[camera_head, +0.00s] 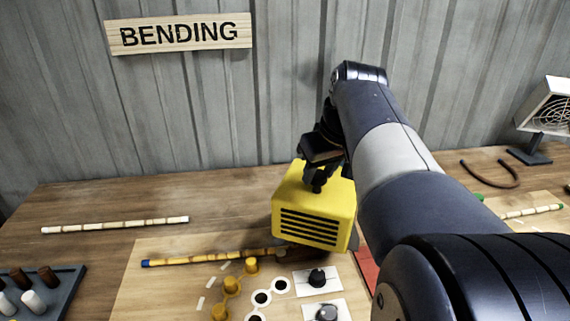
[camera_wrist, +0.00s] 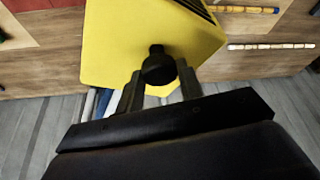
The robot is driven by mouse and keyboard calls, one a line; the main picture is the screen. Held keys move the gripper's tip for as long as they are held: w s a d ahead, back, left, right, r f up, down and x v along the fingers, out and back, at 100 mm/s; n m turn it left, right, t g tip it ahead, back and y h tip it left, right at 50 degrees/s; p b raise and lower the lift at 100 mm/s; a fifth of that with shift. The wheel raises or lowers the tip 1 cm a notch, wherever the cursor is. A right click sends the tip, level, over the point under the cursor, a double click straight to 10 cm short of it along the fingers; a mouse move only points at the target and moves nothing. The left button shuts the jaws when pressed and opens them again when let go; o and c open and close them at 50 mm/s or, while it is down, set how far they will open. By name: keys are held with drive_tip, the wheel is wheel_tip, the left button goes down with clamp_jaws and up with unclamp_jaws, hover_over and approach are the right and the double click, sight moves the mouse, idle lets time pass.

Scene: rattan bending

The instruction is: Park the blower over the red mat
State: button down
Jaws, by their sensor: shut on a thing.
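The blower (camera_head: 314,208) is a yellow box with dark slots in its front and a black knob on top. My gripper (camera_head: 318,182) is shut on that knob; the wrist view shows both fingers (camera_wrist: 160,84) on either side of it and the yellow body (camera_wrist: 115,45) beyond. The blower is over the back part of the light work board. I cannot tell whether it hangs just above the surface or touches it. The red mat (camera_head: 365,267) shows as a strip to the right of and nearer than the blower; my arm hides the rest.
A segmented rattan pole with a blue end (camera_head: 200,260) lies left of the blower. Yellow pegs (camera_head: 232,286), black knobs (camera_head: 317,278) and a dark peg tray (camera_head: 55,285) are in front. Another pole (camera_head: 115,225) lies at left. A fan (camera_head: 545,110) stands at right.

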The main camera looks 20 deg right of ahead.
drive_tip(key=s+d+n+p, duration=0.2)
drive_tip(key=s+d, duration=0.2)
drive_tip(key=d, duration=0.4)
drive_tip(key=s+d+n+y+p, duration=0.1)
drive_tip(key=s+d, duration=0.3)
drive_tip(key=d, duration=0.4)
drive_tip(key=s+d+n+y+p, duration=0.1)
drive_tip(key=s+d+n+p, duration=0.1)
drive_tip(key=s+d, duration=0.3)
drive_tip(key=d, duration=0.4)
drive_tip(key=shift+n+g+p, duration=0.3)
drive_tip(key=shift+g+p, duration=0.1)
drive_tip(key=shift+s+a, duration=0.1)
drive_tip(key=c, duration=0.9)
unclamp_jaws()
drive_tip(key=shift+c, duration=0.2)
drive_tip(key=v, duration=1)
drive_tip(key=shift+r, duration=0.35)
drive_tip(key=shift+s, duration=0.15)
